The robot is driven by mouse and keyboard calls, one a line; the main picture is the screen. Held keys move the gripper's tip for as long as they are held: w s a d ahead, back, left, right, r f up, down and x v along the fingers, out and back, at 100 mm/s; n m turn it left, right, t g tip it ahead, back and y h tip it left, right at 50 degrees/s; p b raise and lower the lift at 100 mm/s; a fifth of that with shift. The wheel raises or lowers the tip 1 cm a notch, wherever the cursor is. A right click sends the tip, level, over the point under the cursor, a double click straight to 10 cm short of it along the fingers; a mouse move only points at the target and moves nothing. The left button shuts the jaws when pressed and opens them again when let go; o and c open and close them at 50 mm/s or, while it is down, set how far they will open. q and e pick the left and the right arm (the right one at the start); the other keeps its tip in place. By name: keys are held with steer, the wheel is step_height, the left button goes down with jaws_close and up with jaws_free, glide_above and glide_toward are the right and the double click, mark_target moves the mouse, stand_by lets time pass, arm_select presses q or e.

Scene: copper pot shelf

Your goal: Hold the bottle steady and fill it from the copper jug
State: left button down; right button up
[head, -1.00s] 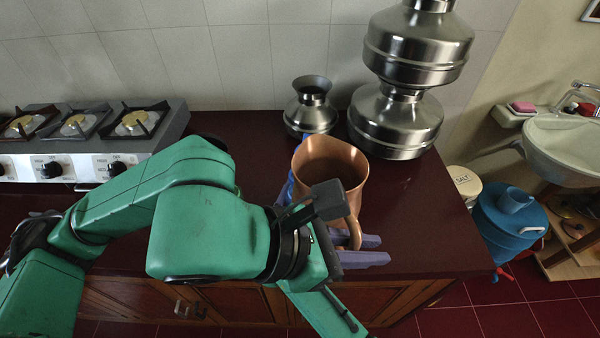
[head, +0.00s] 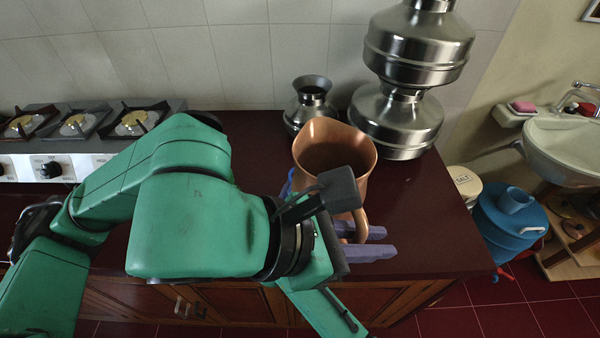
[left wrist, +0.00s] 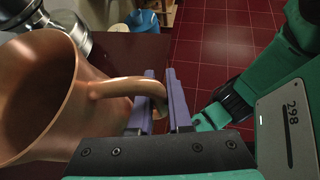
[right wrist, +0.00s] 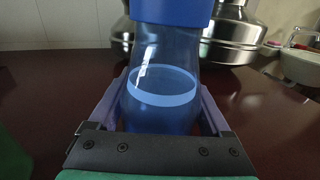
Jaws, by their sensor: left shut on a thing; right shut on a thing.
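The copper jug (head: 357,188) is over the counter, its wide mouth facing up towards the head camera. My left gripper (head: 378,242) is shut on the jug's handle, which shows between its purple fingers in the left wrist view (left wrist: 118,88). The blue see-through bottle (right wrist: 162,58) stands upright in the right wrist view, with a wide blue top and a pale blue band. My right gripper (right wrist: 162,105) is shut around its lower body. In the head view only a blue sliver shows left of the jug. I cannot tell the bottle's fill.
A small steel pot (head: 312,100) and stacked large steel pots (head: 395,125) stand behind the jug, close to it. A gas stove (head: 80,140) is at the left. The dark red counter (head: 430,215) is bare right of the jug, up to its right edge.

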steer(key=o, duration=1.3)
steer(key=shift+s, duration=0.15)
steer(key=shift+s+a, duration=0.15)
steer(key=shift+s, duration=0.2)
steer(key=v, duration=1.1)
steer(key=shift+s, duration=0.1)
